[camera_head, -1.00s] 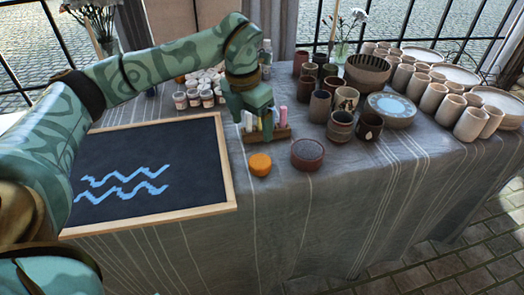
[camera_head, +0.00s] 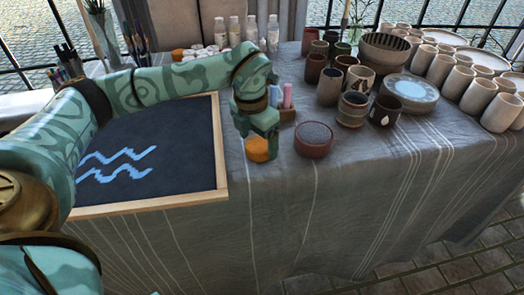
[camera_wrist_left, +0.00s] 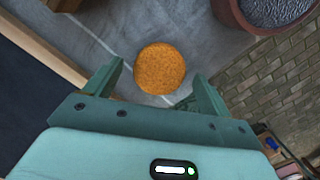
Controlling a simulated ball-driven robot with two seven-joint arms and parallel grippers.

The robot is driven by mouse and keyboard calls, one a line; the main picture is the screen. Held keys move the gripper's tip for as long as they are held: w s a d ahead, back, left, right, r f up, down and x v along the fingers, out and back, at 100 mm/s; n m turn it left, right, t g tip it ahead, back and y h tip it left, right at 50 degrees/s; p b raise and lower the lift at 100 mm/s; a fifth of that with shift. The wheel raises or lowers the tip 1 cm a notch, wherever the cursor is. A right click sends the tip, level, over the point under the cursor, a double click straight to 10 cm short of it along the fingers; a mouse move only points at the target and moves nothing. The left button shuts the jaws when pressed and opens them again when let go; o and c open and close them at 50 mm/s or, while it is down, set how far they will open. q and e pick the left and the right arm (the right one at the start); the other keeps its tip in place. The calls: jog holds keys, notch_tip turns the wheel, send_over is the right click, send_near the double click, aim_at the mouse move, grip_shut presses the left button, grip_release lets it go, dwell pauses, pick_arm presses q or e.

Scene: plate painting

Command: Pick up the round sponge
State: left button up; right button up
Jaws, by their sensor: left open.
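The round sponge (camera_head: 258,150) is a small orange disc on the grey tablecloth, just right of the framed black board. My left gripper (camera_head: 259,136) is above it and hides its upper part in the head view. In the left wrist view the sponge (camera_wrist_left: 160,69) shows whole, lying beyond and between the two parted fingertips of the gripper (camera_wrist_left: 154,84). The gripper is open and empty. My right gripper is not in view.
A reddish-brown bowl (camera_head: 313,140) with grey filling stands close right of the sponge. A wooden chalk holder (camera_head: 287,115) stands behind. The board's frame (camera_head: 221,160) is close on the left. Cups (camera_head: 353,109) stand at right. The cloth in front is clear.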

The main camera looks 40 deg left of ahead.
aim_at(263, 144)
pick_arm(q)
jog(key=shift+w+f, duration=0.25)
jog(key=shift+f, duration=0.95)
jog(key=shift+s+r, duration=0.1)
jog(key=shift+r, duration=0.1)
jog(key=c, duration=1.1)
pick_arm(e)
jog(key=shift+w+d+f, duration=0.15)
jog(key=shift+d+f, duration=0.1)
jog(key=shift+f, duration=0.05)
pick_arm(q)
jog(key=shift+o, duration=0.2)
